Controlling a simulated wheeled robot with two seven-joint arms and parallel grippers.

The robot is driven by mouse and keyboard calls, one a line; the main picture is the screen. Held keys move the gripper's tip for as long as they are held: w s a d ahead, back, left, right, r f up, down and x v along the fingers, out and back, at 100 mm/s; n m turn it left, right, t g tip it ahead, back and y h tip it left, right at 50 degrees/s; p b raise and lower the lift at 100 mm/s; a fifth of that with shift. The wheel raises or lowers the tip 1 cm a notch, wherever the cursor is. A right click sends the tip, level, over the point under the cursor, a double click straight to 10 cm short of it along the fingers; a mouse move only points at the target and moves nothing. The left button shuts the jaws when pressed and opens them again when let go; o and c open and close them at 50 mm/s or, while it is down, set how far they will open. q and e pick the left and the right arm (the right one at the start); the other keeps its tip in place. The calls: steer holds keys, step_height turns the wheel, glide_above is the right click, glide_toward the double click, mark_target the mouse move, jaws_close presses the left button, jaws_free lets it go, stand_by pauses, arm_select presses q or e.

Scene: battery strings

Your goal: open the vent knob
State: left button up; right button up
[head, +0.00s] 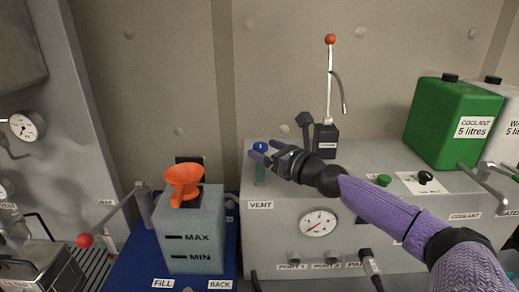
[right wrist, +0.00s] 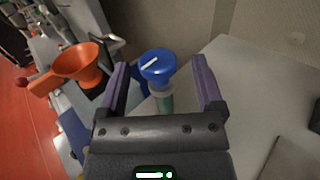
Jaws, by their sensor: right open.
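The vent knob (head: 260,147) is a small blue knob on a green-grey stem, at the left end of the grey machine top above the VENT label (head: 261,205). In the right wrist view the knob (right wrist: 157,66) shows a white line on its round top, slanting up to the right. My right gripper (head: 262,152) is open, with its purple fingers at the knob. In the right wrist view one finger is on each side of the knob, with a gap on both sides. My left gripper is not in view.
An orange funnel (head: 184,184) sits on the grey MAX/MIN tank (head: 194,235) left of the knob. A lever with an orange ball (head: 330,39) stands behind my right arm. A green coolant can (head: 452,122) is at the right. A pressure gauge (head: 318,222) is on the machine's front.

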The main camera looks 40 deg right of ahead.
steer(key=shift+w+a, duration=0.15)
steer(key=shift+w, duration=0.85)
steer(key=shift+c, duration=0.3)
